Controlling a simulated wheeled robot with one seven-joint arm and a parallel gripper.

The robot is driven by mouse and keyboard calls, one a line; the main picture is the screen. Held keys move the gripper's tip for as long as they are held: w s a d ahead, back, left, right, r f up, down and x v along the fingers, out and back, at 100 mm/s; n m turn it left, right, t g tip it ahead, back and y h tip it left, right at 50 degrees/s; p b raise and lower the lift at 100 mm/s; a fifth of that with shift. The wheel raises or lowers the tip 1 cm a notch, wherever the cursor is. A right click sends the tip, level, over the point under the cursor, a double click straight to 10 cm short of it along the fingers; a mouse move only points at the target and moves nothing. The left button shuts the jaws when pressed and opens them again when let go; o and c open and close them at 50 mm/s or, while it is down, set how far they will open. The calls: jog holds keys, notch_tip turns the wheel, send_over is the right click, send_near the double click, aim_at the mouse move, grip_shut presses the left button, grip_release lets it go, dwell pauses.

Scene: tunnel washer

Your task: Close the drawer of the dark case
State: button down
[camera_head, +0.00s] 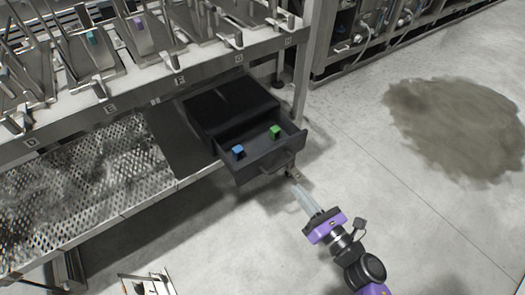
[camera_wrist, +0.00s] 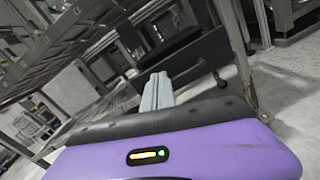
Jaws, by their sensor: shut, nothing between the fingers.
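The dark case (camera_head: 222,103) sits on the low shelf under the metal rack. Its drawer (camera_head: 270,167) is pulled out toward me, with a blue cube (camera_head: 238,150) and a green cube (camera_head: 275,131) inside. A handle shows on the drawer's front. My gripper (camera_head: 298,188), with pale fingers, is shut and empty, just in front of the drawer front and near the handle. I cannot tell whether it touches. In the wrist view the fingers (camera_wrist: 158,90) point toward the drawer front (camera_wrist: 196,62); the cubes do not show there.
A metal rack with levers (camera_head: 120,105) stands above the case, and its upright post (camera_head: 303,75) is just right of it. A perforated shelf (camera_head: 90,190) lies to the left. The floor to the right is open, with a dark patch (camera_head: 455,125).

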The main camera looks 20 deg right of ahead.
jog(key=w+a+n, duration=0.1)
jog(key=w, duration=0.3)
jog(key=w+a+n, duration=0.1)
jog(key=w+a, duration=0.1)
jog(key=w, duration=0.2)
jog(key=w+a+f+n, duration=0.1)
jog(key=w+a+n, duration=0.1)
jog(key=w, duration=0.3)
jog(key=shift+a+y+b, duration=0.2)
jog(key=shift+y+b, duration=0.2)
jog(key=b, duration=0.6)
send_near(234, 126)
jog(key=x, duration=0.4)
jog(key=shift+w+f, duration=0.3)
jog(key=shift+w, duration=0.15)
jog(key=shift+w+b, duration=0.3)
jog(key=shift+b, duration=0.05)
jog(key=shift+w+a+r, duration=0.15)
jog(key=shift+w+r, duration=0.05)
jog(key=shift+r, duration=0.1)
